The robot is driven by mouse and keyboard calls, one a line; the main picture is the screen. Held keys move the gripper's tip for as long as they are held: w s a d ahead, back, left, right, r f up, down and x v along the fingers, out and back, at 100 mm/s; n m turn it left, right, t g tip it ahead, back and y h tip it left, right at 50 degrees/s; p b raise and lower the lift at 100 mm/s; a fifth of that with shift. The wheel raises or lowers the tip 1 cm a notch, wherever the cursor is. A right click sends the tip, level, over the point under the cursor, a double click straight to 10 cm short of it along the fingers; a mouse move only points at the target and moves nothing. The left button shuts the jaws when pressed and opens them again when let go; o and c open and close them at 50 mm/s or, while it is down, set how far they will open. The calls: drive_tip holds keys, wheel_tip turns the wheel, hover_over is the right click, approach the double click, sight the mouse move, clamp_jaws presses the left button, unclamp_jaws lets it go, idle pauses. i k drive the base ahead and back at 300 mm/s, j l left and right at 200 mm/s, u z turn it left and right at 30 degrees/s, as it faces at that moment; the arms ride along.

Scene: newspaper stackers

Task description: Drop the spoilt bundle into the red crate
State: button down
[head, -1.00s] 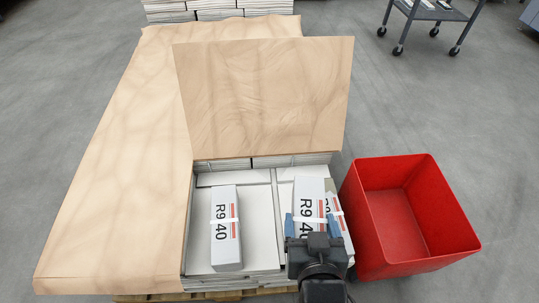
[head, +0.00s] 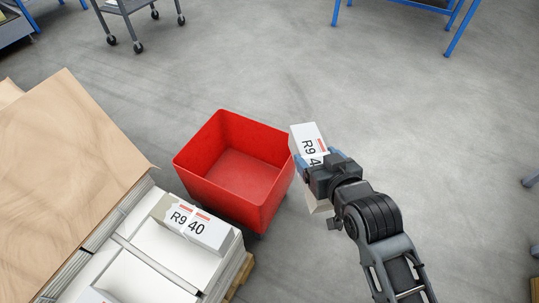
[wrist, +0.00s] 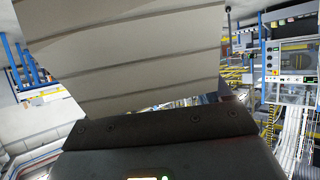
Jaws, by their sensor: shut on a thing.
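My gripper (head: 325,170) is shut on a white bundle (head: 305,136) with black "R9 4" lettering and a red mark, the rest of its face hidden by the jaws. It is held in the air just right of the red crate (head: 222,198), not over its opening. The crate's visible inside is empty. In the wrist view the held bundle (wrist: 130,50) fills the top as pale layered sheets. Another "R9 40" bundle (head: 200,231) lies on the stack, with a grey, ragged-edged patch at its left end. I cannot tell whether the held bundle is damaged.
The stack of white papers (head: 130,278) on a pallet stands left of the crate, with a brown sheet (head: 65,165) tilted up beside it. Another bundle (head: 92,296) shows at the bottom edge. A grey trolley (head: 125,5) stands at the back.

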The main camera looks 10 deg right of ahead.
sight(247, 184)
drive_tip(key=i+l, duration=1.15)
drive_tip(key=i, duration=0.15)
